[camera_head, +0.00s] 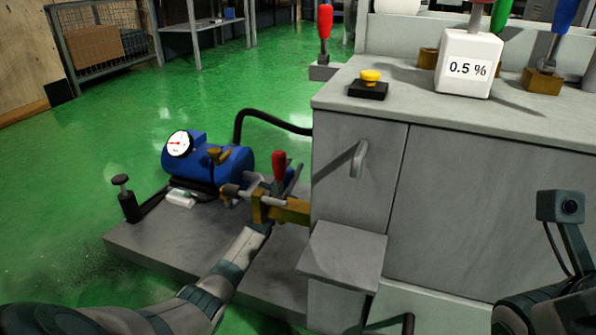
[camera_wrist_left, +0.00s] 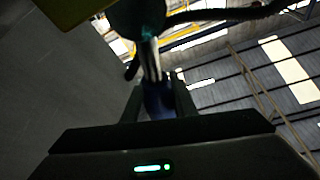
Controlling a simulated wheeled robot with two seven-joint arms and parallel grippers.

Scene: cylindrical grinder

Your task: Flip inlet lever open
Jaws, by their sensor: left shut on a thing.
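My left arm reaches from the bottom left in the head view, and its gripper (camera_head: 258,231) is just below the brass valve block (camera_head: 292,211) at the cabinet's left side. In the left wrist view my left gripper (camera_wrist_left: 158,102) is shut on a blue lever handle (camera_wrist_left: 157,97), with a finger on each side. A metal shaft (camera_wrist_left: 151,62) runs from the handle to a dark rounded body. The held handle cannot be made out in the head view. A red-handled lever (camera_head: 279,166) stands upright above the block, with a blue handle (camera_head: 291,176) partly behind it.
A blue tank with a gauge (camera_head: 178,144) sits on the grey base plate (camera_head: 150,242). The grey cabinet (camera_head: 356,180) blocks the right side, with a small grey box ledge (camera_head: 343,255) near my left gripper. A black hose (camera_head: 270,117) runs to the cabinet. Green floor is free at left.

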